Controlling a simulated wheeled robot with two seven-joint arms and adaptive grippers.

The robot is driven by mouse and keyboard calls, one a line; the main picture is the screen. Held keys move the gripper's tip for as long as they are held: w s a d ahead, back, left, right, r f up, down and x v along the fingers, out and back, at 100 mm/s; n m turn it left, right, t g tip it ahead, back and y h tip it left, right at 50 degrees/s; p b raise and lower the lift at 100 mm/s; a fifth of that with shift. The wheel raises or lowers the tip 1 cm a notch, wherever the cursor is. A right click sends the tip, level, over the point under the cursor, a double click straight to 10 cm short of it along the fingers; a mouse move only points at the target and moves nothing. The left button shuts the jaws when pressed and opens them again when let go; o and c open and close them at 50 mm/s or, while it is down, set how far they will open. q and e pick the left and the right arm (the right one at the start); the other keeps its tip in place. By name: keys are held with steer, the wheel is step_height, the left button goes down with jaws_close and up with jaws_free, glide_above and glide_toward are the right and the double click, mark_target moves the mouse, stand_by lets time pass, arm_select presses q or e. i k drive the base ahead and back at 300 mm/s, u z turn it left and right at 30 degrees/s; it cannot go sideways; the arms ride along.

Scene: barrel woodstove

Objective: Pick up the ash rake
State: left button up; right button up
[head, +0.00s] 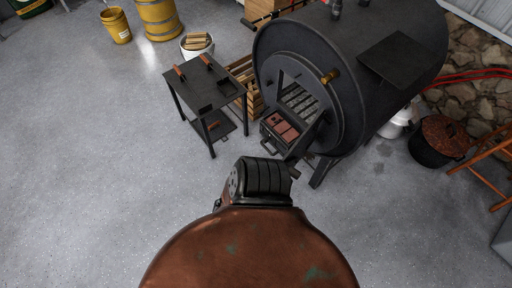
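A small black metal table (190,90) stands left of the stove. On its top lie a tool with a red-brown handle (180,73) near the left side and another tool with a red-brown handle (206,61) near the back. The heads of both are dark against the dark top, so I cannot tell which is the ash rake. Something with an orange-brown part (213,126) lies on the table's lower shelf, too small to tell.
The black barrel stove (290,52) stands right of the table, its front opening showing a grate and reddish blocks (283,130). A wooden crate (243,70), a pail of split wood (198,43) and yellow containers (160,18) stand behind. Floor in front of the table is clear.

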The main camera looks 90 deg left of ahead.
mark_target(206, 108)
steer(key=u, duration=3.65)
